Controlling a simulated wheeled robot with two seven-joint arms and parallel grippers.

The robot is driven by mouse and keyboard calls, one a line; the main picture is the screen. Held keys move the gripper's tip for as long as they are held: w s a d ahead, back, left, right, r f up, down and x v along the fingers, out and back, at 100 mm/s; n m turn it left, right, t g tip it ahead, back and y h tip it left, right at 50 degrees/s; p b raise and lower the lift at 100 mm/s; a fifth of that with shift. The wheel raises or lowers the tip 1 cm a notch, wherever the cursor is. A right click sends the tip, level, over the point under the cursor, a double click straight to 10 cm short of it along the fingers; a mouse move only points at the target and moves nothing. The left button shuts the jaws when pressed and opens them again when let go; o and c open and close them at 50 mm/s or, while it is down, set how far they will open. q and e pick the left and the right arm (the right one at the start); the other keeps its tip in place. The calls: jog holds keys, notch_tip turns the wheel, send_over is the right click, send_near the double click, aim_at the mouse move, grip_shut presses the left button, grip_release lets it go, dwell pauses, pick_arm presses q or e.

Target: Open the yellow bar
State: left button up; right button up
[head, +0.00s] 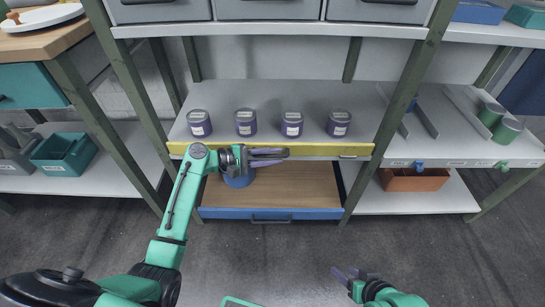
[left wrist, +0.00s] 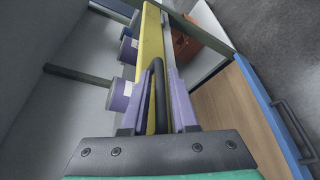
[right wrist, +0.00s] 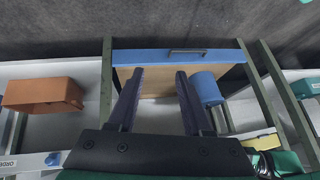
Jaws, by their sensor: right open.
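In the left wrist view the bar (left wrist: 151,35) carries a dark handle (left wrist: 157,85). My left gripper (head: 288,156) is at the bar's front, and its fingers (left wrist: 160,90) lie on either side of the handle. Whether they press on it is unclear. My right gripper (head: 340,274) is open and empty, low in front of the shelves; its spread fingers (right wrist: 159,75) show in the right wrist view.
A blue-fronted drawer (head: 270,214) is below, with a blue cylinder (head: 238,179) partly behind my left arm. An orange bin (head: 415,180) sits at right. The floor in front is clear.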

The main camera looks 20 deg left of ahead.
pick_arm(q)
grip_shut()
